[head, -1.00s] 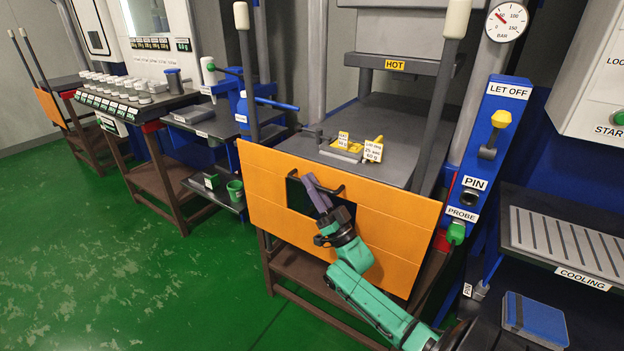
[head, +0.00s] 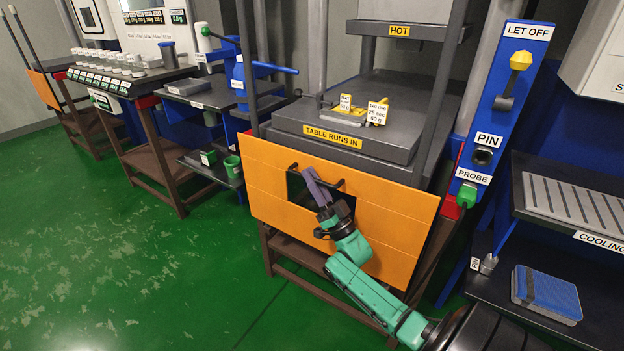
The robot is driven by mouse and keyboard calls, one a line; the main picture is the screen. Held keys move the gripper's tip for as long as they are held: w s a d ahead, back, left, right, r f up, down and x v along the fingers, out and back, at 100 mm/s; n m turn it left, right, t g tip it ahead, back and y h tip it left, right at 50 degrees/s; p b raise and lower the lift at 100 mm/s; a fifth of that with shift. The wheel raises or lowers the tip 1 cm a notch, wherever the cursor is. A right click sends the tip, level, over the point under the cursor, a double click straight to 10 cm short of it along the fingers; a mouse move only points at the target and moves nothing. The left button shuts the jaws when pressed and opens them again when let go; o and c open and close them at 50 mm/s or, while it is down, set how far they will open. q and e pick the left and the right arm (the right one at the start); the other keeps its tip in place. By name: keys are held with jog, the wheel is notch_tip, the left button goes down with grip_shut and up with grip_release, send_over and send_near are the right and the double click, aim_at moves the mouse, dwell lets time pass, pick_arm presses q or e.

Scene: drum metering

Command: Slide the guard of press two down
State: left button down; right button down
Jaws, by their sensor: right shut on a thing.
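The guard of the press is a wide orange panel (head: 385,225) in the head view. It stands across the front of the press between two dark posts, with its top edge below the "TABLE RUNS IN" label (head: 332,136). A dark bar handle (head: 339,184) sits at a dark window in the panel. My right gripper (head: 313,180) is shut on this handle, its fingers hiding the handle's middle. My left gripper is not in view.
The grey press table (head: 400,148) carries a small mould with yellow parts and tags. At right stand a blue post (head: 508,75) with a yellow-knobbed lever and a ribbed cooling rack (head: 570,195). Green floor (head: 120,250) is clear at left.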

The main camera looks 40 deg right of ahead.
jog(key=shift+f, duration=0.4)
jog(key=c, duration=1.2)
grip_release()
jog(key=shift+r, duration=0.1)
